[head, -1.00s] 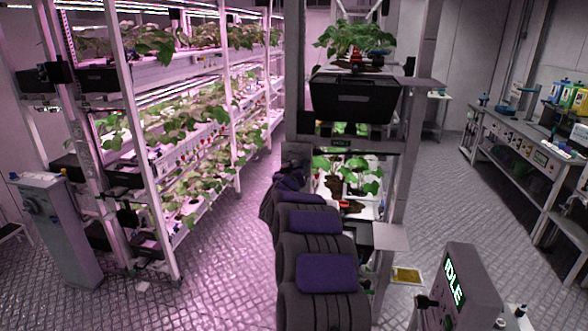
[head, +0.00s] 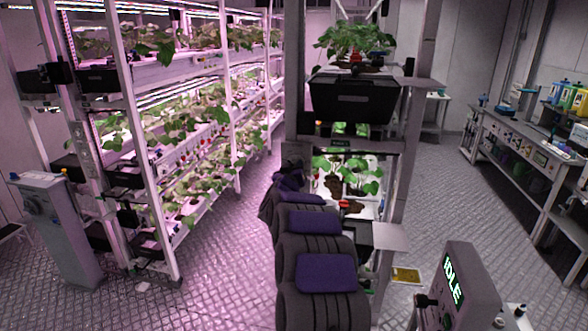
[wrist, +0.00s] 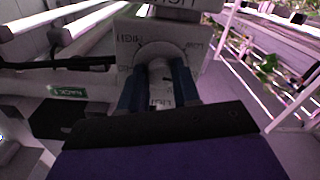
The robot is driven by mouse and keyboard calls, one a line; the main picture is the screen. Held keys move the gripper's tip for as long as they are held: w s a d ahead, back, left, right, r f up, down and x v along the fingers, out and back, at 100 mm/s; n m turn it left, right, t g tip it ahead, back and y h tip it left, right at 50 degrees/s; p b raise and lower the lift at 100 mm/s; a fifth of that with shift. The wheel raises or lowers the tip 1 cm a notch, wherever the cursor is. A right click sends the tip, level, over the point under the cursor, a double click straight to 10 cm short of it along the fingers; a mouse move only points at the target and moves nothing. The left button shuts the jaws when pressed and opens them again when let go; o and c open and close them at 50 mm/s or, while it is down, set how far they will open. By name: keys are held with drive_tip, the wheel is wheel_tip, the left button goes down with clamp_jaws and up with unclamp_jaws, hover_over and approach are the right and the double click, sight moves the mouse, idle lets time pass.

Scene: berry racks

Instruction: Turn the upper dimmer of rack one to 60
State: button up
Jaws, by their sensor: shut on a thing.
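In the wrist view, the dimmer (wrist: 160,30) is a pale plate with dark printed words, one reading LIGHT, and a rounded dial outline. My gripper (wrist: 158,82) has its two dark blue fingers on either side of the pale knob (wrist: 158,70) in its middle and is shut on it. The knob's exact setting cannot be read. A green RACK 1 sign (wrist: 68,92) shows to the left.
Part of another pale labelled plate (wrist: 172,8) shows at the top of the wrist view. A black bin (head: 352,100) sits on rack one. Lit plant racks (head: 146,80) stand at left, a grey console (head: 58,235) before them.

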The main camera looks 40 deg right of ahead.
drive_tip(key=m+b, duration=0.9)
drive_tip(key=m, duration=1.2)
drive_tip(key=shift+w+f+h, duration=0.1)
drive_tip(key=shift+h, duration=0.2)
drive_tip(key=shift+m, duration=0.4)
drive_tip(key=o, duration=1.1)
drive_tip(key=shift+c, duration=0.2)
drive_tip(key=v, duration=1.7)
drive_tip(key=shift+a, duration=0.1)
